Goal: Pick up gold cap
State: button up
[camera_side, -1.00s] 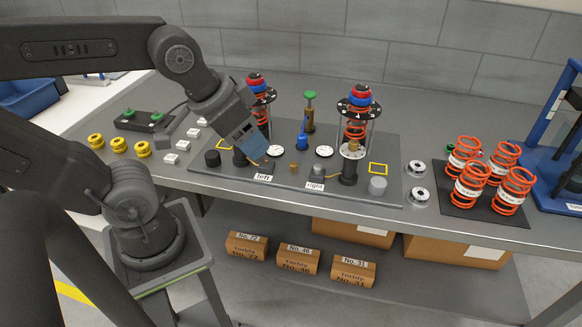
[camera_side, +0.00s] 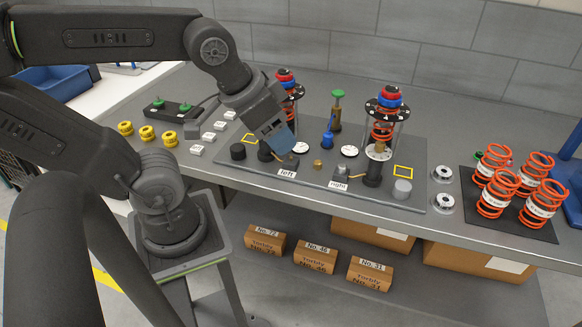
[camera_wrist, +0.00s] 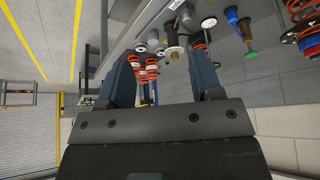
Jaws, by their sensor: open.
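A small gold-brown cap-like piece (camera_side: 318,164) stands on the grey fixture plate, between the "left" and "right" labels. My gripper (camera_side: 287,148) is above the left part of the plate, to the left of this piece and apart from it. In the wrist view my gripper (camera_wrist: 165,85) shows its two blue fingers spread, with nothing held between them. I cannot clearly tell the gold piece in the wrist view. Several yellow round caps (camera_side: 147,133) lie on the bench at the left, away from the gripper.
Two spring assemblies with red and blue tops stand on the plate; the right one (camera_side: 384,125) is clear, the left one (camera_side: 291,92) is partly behind my gripper. A blue piece (camera_side: 327,140) and green-topped post (camera_side: 337,112) stand between. Orange springs (camera_side: 497,192) sit at the right.

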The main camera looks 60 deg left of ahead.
jog(key=shift+c, duration=0.3)
dwell(0.4)
jog(key=m+g+y, duration=0.1)
jog(key=m+g, duration=0.4)
jog(key=m, duration=1.5)
send_over(318, 162)
notch_tip(318, 162, down, 15)
jog(key=shift+w+d+r, duration=0.1)
jog(key=shift+d+r, duration=0.05)
jog(key=shift+r, duration=0.05)
jog(key=shift+f, duration=2.95)
jog(key=shift+c, duration=0.3)
jog(key=c, duration=1)
jog(key=shift+o, duration=0.2)
jog(key=shift+r, duration=0.1)
